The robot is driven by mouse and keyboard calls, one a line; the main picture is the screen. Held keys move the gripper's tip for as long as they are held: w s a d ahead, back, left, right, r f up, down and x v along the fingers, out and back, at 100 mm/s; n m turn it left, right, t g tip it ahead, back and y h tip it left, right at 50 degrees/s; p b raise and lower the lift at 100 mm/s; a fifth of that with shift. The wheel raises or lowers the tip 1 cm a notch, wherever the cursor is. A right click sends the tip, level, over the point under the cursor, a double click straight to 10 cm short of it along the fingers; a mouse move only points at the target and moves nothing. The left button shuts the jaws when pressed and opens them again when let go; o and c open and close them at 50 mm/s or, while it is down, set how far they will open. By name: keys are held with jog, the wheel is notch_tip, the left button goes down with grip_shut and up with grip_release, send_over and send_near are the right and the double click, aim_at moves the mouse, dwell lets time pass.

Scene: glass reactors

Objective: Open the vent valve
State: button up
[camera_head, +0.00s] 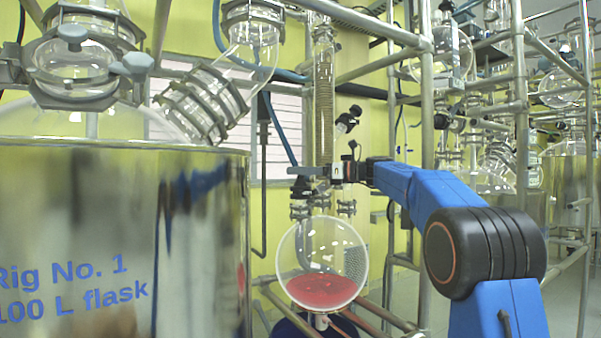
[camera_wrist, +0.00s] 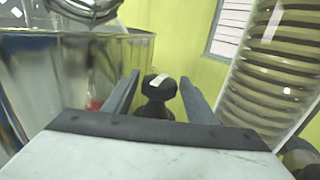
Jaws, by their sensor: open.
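A black valve knob (camera_wrist: 158,90) with a pale stripe on its top shows in the wrist view; I take it as the vent valve. My gripper (camera_wrist: 160,80) is open, with one finger on each side of the knob and a visible gap to both. In the head view my gripper (camera_head: 306,171) reaches left across the glassware above a round flask (camera_head: 322,262) holding red liquid. The knob is hard to make out there, and whether the fingers touch it cannot be told.
A coiled glass condenser (camera_head: 324,95) rises close by my gripper and fills the right of the wrist view (camera_wrist: 270,75). Black fittings (camera_head: 347,120) stand above my wrist. A large metal vessel (camera_head: 120,240) marked Rig No. 1 stands left. Metal frame poles (camera_head: 427,120) stand around.

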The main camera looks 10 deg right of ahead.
jog(key=shift+s+a+r+m+t+h, duration=0.1)
jog(key=shift+m+t+h, duration=0.25)
jog(key=shift+t, duration=0.15)
jog(key=shift+s+a+r+m+t+h, duration=0.1)
jog(key=shift+m+t+h, duration=0.25)
jog(key=shift+t, duration=0.15)
jog(key=m+t+h, duration=0.4)
jog(key=shift+f+h, duration=0.15)
jog(key=shift+h, duration=0.15)
jog(key=shift+m+t+h, duration=0.8)
jog(key=shift+m+h, duration=0.2)
jog(key=shift+h, duration=0.2)
jog(key=shift+w+d+m+h, duration=0.1)
jog(key=shift+d+m+h, duration=0.15)
jog(key=shift+h, duration=0.25)
jog(key=c, duration=0.9)
jog(key=shift+o, duration=0.2)
